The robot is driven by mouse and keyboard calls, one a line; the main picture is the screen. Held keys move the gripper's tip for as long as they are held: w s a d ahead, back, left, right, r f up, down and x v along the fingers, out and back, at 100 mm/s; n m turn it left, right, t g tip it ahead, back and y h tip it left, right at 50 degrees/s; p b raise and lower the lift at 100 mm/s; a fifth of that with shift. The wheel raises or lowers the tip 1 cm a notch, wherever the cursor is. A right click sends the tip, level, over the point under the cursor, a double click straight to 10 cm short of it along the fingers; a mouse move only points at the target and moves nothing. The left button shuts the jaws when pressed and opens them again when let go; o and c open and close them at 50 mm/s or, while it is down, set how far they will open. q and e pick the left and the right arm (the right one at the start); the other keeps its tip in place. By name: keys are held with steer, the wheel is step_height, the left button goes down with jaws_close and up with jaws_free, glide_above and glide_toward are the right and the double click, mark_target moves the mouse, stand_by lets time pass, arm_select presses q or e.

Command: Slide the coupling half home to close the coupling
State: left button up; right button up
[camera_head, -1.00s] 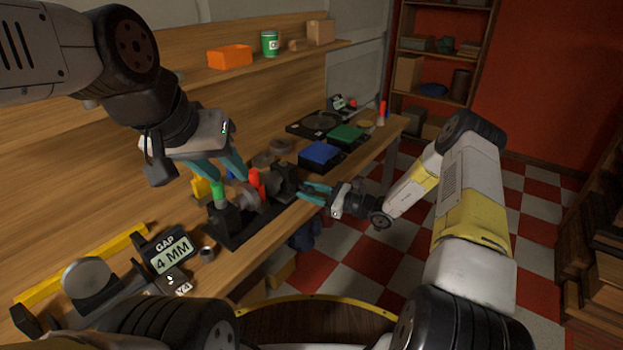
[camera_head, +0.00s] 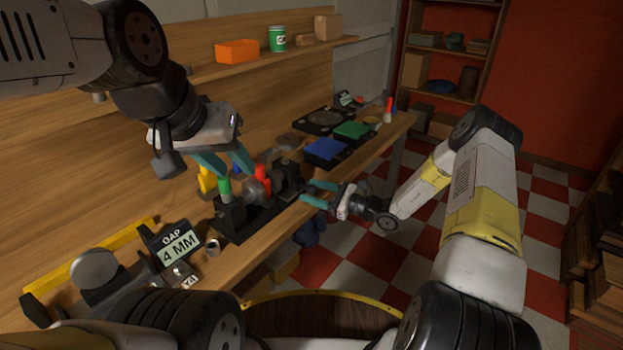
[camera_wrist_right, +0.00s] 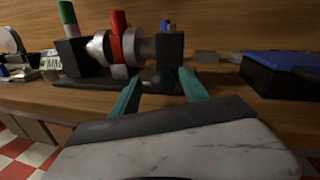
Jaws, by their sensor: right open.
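The coupling (camera_head: 252,188) sits in a black bench fixture (camera_head: 240,228). In the right wrist view its silver metal parts (camera_wrist_right: 97,46) and the upright red handle (camera_wrist_right: 118,40) stand between two black end blocks. I cannot tell how wide any gap between the halves is. A green-topped post (camera_head: 224,186) rises at the left block. My right gripper (camera_head: 312,194) is open and empty at the fixture's right end; its teal fingers also show in the right wrist view (camera_wrist_right: 158,90), below the right block (camera_wrist_right: 169,50). My left gripper (camera_head: 228,168) hangs above the coupling, fingers apart and empty.
A blue box (camera_head: 325,150) and green box (camera_head: 352,130) lie further right on the bench. A shelf (camera_head: 290,52) runs above. The floor in front is clear.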

steer(key=v, duration=0.6)
steer(key=shift+d, duration=0.25)
steer(key=shift+s, duration=0.15)
steer(key=s+a+r+n+g+h, duration=0.1)
steer(key=s+r+n+g+h, duration=0.25)
steer(key=s+r+n, duration=0.45)
steer(key=s+r+n+g+h, duration=0.3)
steer(key=s+r+n+g, duration=0.25)
steer(key=r, duration=0.55)
steer(key=s+d+r+n+t+h, duration=0.3)
steer(key=s+d+r+n+h, duration=0.1)
steer(key=s, duration=0.4)
steer(key=s+d+r+n+t+h, duration=0.3)
steer(key=s+d+r, duration=0.3)
steer(key=s+r, duration=0.2)
steer(key=shift+d+n+t+h, duration=0.35)
steer(key=shift+n+t, duration=0.1)
steer(key=shift+t, duration=0.35)
steer(key=shift+c, duration=0.2)
